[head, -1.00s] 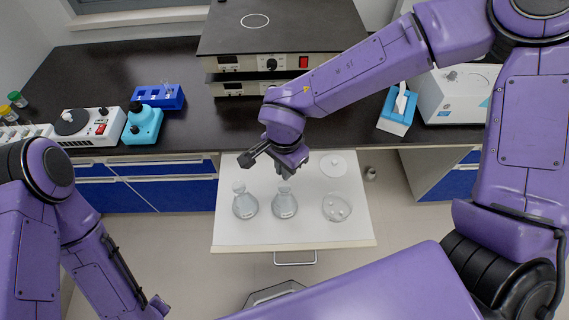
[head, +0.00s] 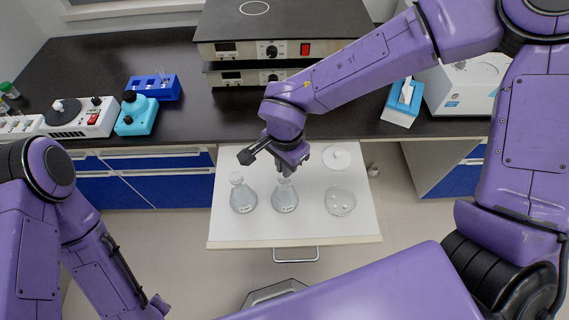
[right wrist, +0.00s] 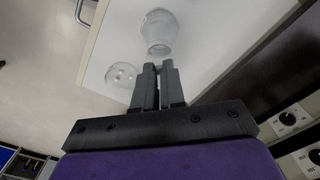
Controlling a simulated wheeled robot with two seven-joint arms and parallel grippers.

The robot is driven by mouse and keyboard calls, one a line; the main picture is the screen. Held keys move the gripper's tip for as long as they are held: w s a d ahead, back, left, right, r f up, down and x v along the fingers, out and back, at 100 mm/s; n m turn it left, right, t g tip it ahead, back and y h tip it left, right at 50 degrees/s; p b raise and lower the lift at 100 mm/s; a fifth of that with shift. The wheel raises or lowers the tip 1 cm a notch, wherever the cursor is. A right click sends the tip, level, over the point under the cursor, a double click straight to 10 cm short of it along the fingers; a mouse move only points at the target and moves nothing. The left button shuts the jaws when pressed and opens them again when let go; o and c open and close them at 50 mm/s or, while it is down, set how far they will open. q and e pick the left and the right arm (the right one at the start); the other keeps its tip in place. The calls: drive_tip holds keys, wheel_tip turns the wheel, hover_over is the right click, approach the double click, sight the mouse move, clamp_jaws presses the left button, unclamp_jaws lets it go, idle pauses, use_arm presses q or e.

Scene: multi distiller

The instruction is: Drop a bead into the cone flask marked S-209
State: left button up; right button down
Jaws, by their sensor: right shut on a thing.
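Two clear cone flasks stand upright on the white drawer board: a left flask (head: 243,196) and a right flask (head: 285,197). Their labels are too small to read. A round glass dish (head: 340,201) with small pale beads is to their right; it also shows in the right wrist view (right wrist: 122,75). My right gripper (head: 288,172) points down just above the right flask's mouth. In the right wrist view its fingers (right wrist: 159,70) are close together; the bead between them is hidden. A flask (right wrist: 158,30) shows beyond the fingertips. My left gripper (head: 157,304) is low at left, its jaws unclear.
A round white lid (head: 336,159) lies behind the dish. The drawer board (head: 225,232) is bare at its front. The dark bench behind holds a hotplate stack (head: 270,50), a blue rack (head: 155,90), a teal device (head: 136,115) and a tissue box (head: 401,105).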

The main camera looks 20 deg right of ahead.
drive_tip(key=shift+p, duration=0.5)
drive_tip(key=c, duration=1.1)
unclamp_jaws()
drive_tip(key=shift+c, duration=0.2)
wheel_tip(320, 180, up, 11)
drive_tip(key=shift+f, duration=0.2)
